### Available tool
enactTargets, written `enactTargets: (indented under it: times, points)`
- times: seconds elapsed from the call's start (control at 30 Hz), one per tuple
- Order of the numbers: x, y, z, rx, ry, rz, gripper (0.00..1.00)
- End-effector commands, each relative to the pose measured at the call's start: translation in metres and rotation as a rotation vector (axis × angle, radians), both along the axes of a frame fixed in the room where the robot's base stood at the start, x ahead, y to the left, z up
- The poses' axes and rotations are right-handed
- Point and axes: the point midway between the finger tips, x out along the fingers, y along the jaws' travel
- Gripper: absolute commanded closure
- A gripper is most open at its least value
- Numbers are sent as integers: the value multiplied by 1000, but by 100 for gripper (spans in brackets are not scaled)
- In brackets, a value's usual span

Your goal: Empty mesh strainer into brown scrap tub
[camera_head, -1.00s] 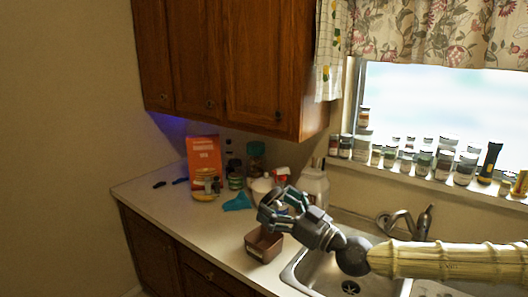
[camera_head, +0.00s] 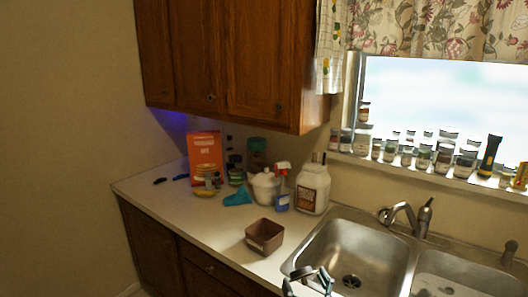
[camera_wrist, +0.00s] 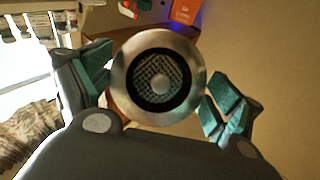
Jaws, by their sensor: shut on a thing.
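My gripper (camera_wrist: 158,95) is shut on the mesh strainer (camera_wrist: 188,52), a round metal rim around a dark ring with mesh and a pale centre knob. The strainer faces the camera between the teal-padded fingers; whether scraps lie in it is too small to tell. In the head view, my gripper (camera_head: 310,280) shows only partly at the bottom edge, in front of the left sink basin. The brown scrap tub (camera_head: 264,237) stands upright on the counter left of the sink, apart from my gripper. Its inner floor is hard to make out.
The double sink (camera_head: 340,245) with its faucet (camera_head: 408,215) lies to the right. The counter's front left is clear.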

Motion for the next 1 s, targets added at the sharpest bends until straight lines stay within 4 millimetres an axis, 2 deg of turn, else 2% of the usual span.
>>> enactTargets:
  times: [0.03, 0.1, 0.5, 0.7, 1.0]
  points:
    - [-6, -4, -17, 1, 6, -25, 28]
    - [-14, -10, -35, 1, 5, -62, 28]
    - [-66, -45, -121, 0, 4, -259, 28]
    - [-84, -55, -144, 0, 3, -316, 28]
    - [-90, -59, -150, 1, 0, -336, 28]
